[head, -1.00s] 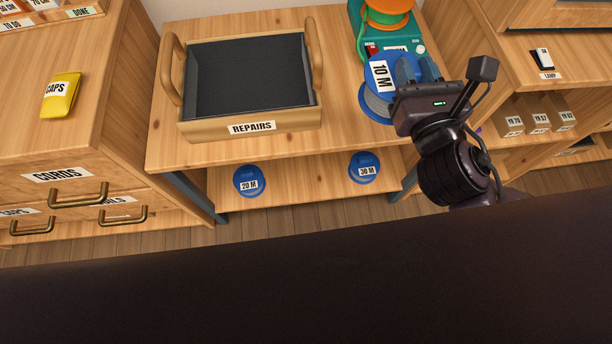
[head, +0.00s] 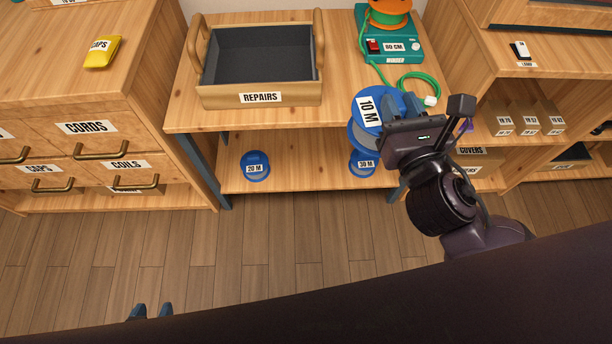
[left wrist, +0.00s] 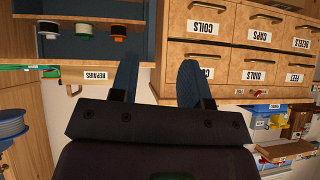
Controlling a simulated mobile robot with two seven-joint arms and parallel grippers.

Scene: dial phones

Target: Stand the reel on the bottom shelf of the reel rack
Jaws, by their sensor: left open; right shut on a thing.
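The blue 10 M reel (head: 362,133) is held by my right gripper (head: 400,103), which is shut on it. In the head view it overlaps the bench's front right edge, with its lower rim covering the top of the 30 M reel (head: 361,168). The wooden lower shelf (head: 310,174) bears the 30 M reel at right and the 20 M reel (head: 256,168) at left, with bare wood between. I cannot tell whether this is the reel rack. My left gripper (head: 151,310) is open and empty at the bottom; its fingers also show in the left wrist view (left wrist: 158,85).
The REPAIRS tray (head: 260,95) stands on the bench top, left of a teal device (head: 392,44) with a green cord. Drawers (head: 90,145) stand at left, shelves with boxes (head: 540,118) at right. Upside down in the left wrist view, small spools (left wrist: 83,31) sit on a rack. Floor is clear.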

